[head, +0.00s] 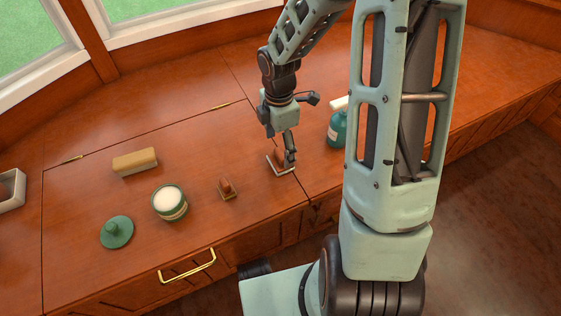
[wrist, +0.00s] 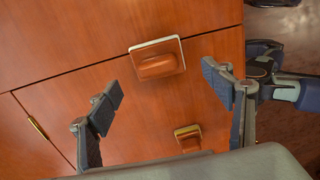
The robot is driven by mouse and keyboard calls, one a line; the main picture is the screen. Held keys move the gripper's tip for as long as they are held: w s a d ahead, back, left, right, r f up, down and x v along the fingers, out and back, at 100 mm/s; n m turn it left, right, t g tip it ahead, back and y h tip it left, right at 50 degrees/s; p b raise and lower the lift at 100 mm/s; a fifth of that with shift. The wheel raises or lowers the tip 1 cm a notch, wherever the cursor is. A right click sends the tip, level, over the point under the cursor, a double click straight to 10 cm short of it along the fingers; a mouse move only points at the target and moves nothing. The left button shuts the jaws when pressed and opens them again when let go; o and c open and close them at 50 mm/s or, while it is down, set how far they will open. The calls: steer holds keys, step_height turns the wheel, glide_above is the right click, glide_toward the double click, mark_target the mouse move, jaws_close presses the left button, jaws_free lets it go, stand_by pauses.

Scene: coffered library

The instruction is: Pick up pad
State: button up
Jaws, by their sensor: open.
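A square pad with a pale edge and a brown block-shaped grip on top (wrist: 157,66) lies flat on the wooden desk top. In the head view the pad (head: 273,160) is partly hidden by my gripper (head: 287,157). A smaller, similar piece with a gold-coloured edge (head: 227,189) lies to its left; it shows at the lower middle of the wrist view (wrist: 188,138). My gripper is open and empty, its two fingers wide apart above the desk. In the wrist view the pale-edged pad lies beyond the fingertips, between their lines. No contact with it is visible.
A tan block (head: 135,162), an open round tin with white contents (head: 169,202) and a green lid (head: 117,232) lie to the left. A green bottle (head: 337,128) stands close on the right. The desk's front edge, with a brass handle (head: 188,268), is near.

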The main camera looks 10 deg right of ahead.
mark_target(281, 153)
steer(key=f+b, duration=0.1)
steer(key=f, duration=0.1)
steer(key=f+b, duration=0.1)
steer(key=f, duration=0.1)
steer(key=shift+w+d+f, duration=0.15)
steer(key=shift+d+f, duration=0.05)
steer(key=shift+f, duration=0.2)
steer(key=shift+r, duration=0.1)
steer(key=c, duration=1.2)
steer(key=shift+c, duration=0.3)
